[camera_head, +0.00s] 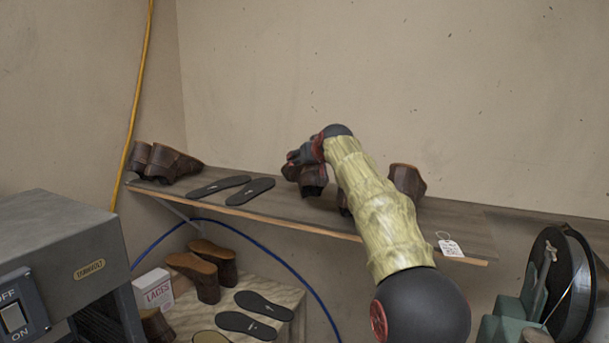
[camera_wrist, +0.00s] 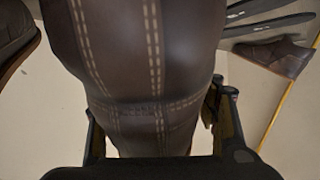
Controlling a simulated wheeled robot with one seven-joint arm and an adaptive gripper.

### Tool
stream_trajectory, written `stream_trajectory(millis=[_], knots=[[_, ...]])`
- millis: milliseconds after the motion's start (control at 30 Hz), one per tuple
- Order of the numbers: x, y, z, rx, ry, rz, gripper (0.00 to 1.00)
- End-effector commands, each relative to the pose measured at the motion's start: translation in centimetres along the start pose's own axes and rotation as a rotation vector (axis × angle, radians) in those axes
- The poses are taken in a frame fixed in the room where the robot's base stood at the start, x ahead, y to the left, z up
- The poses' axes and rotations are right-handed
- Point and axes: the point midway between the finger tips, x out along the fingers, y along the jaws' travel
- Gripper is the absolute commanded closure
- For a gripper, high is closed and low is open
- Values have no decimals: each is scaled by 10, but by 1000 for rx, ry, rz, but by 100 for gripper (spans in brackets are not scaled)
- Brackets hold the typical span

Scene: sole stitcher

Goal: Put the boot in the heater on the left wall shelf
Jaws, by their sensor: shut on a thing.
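My gripper (camera_head: 304,158) is over the wall shelf (camera_head: 330,216) and is shut on a dark brown boot (camera_head: 314,180). In the wrist view the boot (camera_wrist: 135,60) fills the middle, with its pale double stitching facing the camera and my gripper's fingers (camera_wrist: 160,130) on either side. My arm hides part of the shelf in the head view. A grey metal machine (camera_head: 75,235) with an OFF/ON switch (camera_head: 15,317) stands at the lower left. Its opening is not visible, and I cannot tell whether it is the heater.
Brown boots (camera_head: 165,162) and black insoles (camera_head: 250,191) lie on the shelf's left part. Another brown boot (camera_head: 407,180) stands right of my arm. Below are more footwear (camera_head: 208,272), insoles and a laces box (camera_head: 154,289). A yellow cable (camera_head: 136,105) runs down the wall.

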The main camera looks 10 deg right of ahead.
Motion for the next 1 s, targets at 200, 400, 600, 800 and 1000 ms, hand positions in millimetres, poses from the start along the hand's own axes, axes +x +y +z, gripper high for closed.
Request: stream_trajectory(millis=[200,400,600,800,1000], knots=[[14,1,21,0,-4,0,83],[20,1,35,0,-3,1,89],[20,1,35,0,-2,1,90],[22,1,38,0,-5,1,37],[21,1,37,0,-3,1,32]])
